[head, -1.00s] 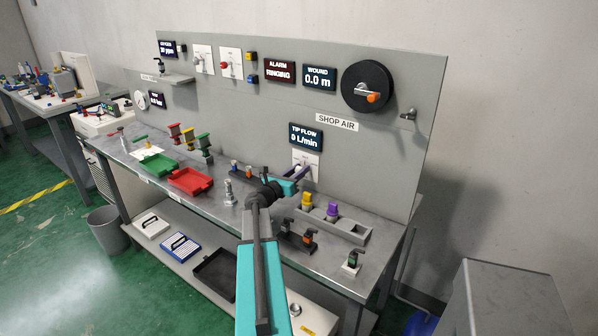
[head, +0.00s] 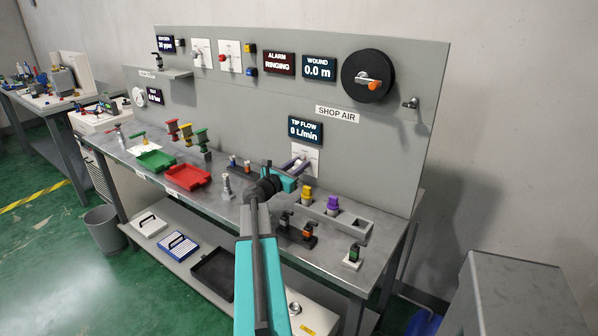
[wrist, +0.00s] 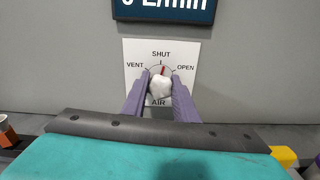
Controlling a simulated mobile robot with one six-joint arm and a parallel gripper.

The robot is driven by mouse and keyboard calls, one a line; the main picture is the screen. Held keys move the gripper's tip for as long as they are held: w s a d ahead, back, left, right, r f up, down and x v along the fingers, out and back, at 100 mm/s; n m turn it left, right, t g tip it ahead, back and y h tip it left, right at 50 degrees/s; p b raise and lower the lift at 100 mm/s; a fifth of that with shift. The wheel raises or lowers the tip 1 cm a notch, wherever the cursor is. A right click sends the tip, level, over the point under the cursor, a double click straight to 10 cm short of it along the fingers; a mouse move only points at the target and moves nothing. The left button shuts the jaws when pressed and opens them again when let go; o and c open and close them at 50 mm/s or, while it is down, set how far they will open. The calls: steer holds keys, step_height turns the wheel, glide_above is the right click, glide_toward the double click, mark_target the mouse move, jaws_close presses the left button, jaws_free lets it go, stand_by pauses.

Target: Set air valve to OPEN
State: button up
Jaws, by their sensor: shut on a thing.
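The air valve is a white knob (wrist: 160,87) with a red pointer on a white plate (wrist: 133,55) marked VENT, SHUT, OPEN and AIR. In the wrist view the pointer stands upright, close to SHUT and leaning very slightly towards OPEN. My gripper (wrist: 160,84) is shut on the knob, one purple finger on each side. In the head view the plate (head: 308,153) is on the grey back panel, and my gripper (head: 299,165) reaches it and hides most of the knob.
The TIP FLOW display (head: 305,130) above the plate reads 0 L/min. Yellow (head: 306,195) and purple (head: 333,204) items stand in a grey holder right of my gripper. A metal fitting (head: 226,187) stands to the left, near the red tray (head: 187,177).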

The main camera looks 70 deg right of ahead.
steer(key=m+b, duration=0.2)
steer(key=b, duration=0.1)
steer(key=m+b, duration=0.2)
steer(key=b, duration=0.1)
steer(key=m+b, duration=0.2)
steer(key=b, duration=0.1)
steer(key=shift+s+f, duration=0.1)
steer(key=shift+f, duration=0.2)
steer(key=m+b, duration=0.3)
steer(key=shift+r, duration=0.15)
steer(key=o, duration=1.1)
steer(key=shift+r, duration=0.1)
steer(key=shift+c, duration=0.2)
steer(key=shift+a, duration=0.15)
steer(key=b+v, duration=0.1)
steer(key=v, duration=1.2)
steer(key=shift+a, duration=0.2)
